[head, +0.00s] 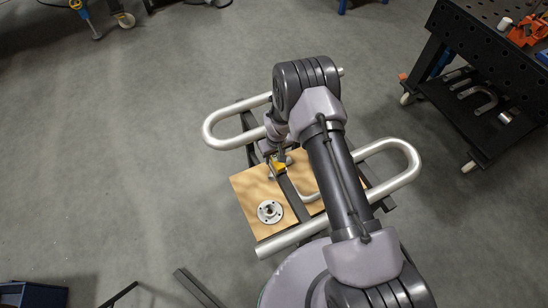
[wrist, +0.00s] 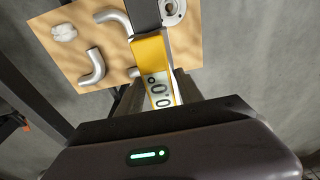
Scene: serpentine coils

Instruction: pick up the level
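The level is a yellow block with a white display reading 0.0° (wrist: 153,60) in the wrist view. It lies in line with a dark steel bar (wrist: 146,14). In the head view the yellow level (head: 280,168) shows just below my gripper (head: 274,160), over the board. In the wrist view my gripper's two dark fingers (wrist: 162,94) stand on either side of the level's near end. I cannot tell whether they touch it or leave small gaps. The level's lower end is hidden by my gripper body.
A wooden board (head: 247,190) carries a round flange (head: 270,211) and bent pipe pieces (wrist: 92,67). Serpentine tube coils (head: 408,165) run beside and over it. A dark cart (head: 470,85) stands at the upper right.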

